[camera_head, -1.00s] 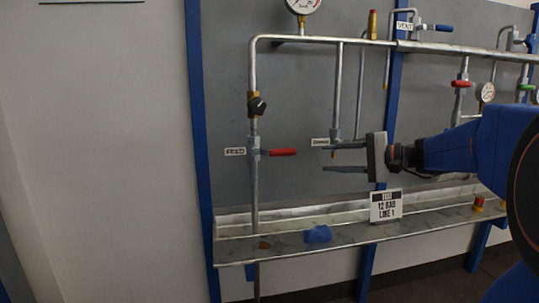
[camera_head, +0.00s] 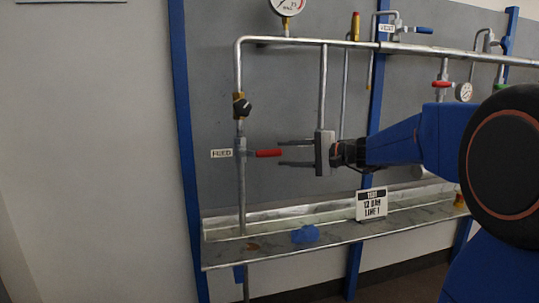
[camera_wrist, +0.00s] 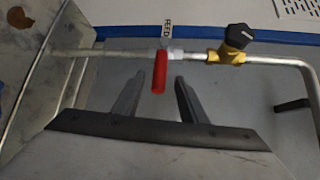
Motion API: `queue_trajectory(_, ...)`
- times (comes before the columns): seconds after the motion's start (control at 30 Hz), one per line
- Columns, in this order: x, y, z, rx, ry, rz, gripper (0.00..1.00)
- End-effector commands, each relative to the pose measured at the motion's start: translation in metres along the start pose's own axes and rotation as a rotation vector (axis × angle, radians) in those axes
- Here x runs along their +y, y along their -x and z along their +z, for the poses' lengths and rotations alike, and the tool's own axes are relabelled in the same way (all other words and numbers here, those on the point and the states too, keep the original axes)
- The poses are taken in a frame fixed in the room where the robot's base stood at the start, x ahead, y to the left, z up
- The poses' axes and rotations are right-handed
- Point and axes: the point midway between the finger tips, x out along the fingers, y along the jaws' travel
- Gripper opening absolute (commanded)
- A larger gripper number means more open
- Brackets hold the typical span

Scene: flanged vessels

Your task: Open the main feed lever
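The main feed lever (camera_head: 268,153) has a red handle and sits on the vertical pipe at the left, beside a FEED label (camera_head: 221,154). The handle points right, crosswise to the pipe. My gripper (camera_head: 280,153) is open, its two fingers pointing left toward the handle's free end. In the wrist view the red handle (camera_wrist: 159,72) lies between and just ahead of the open fingertips (camera_wrist: 157,80); the fingers do not appear to touch it. The FEED label (camera_wrist: 167,30) shows beyond the pipe there.
A brass valve with a black knob (camera_head: 241,106) sits on the pipe above the lever. Another vertical pipe (camera_head: 323,85) runs close by my gripper. A ledge below carries a blue cloth-like item (camera_head: 305,234) and a 12 BAR LINE 1 sign (camera_head: 371,204).

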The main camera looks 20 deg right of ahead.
Motion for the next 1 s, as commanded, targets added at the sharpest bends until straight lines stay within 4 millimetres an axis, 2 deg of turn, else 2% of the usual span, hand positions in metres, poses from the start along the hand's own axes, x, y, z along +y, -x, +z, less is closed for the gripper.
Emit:
queue_trajectory(0.2,0.000,-0.035,0.001,-0.003,0.000,0.001,0.39)
queue_trajectory(0.4,0.001,-0.057,0.000,-0.002,-0.001,0.001,0.39)
queue_trajectory(0.6,0.000,-0.066,0.000,0.000,0.000,0.001,0.39)
queue_trajectory(0.87,0.000,-0.067,0.000,0.000,0.000,0.000,0.39)
queue_trajectory(1.0,0.000,-0.067,0.000,0.000,0.000,0.001,0.08)
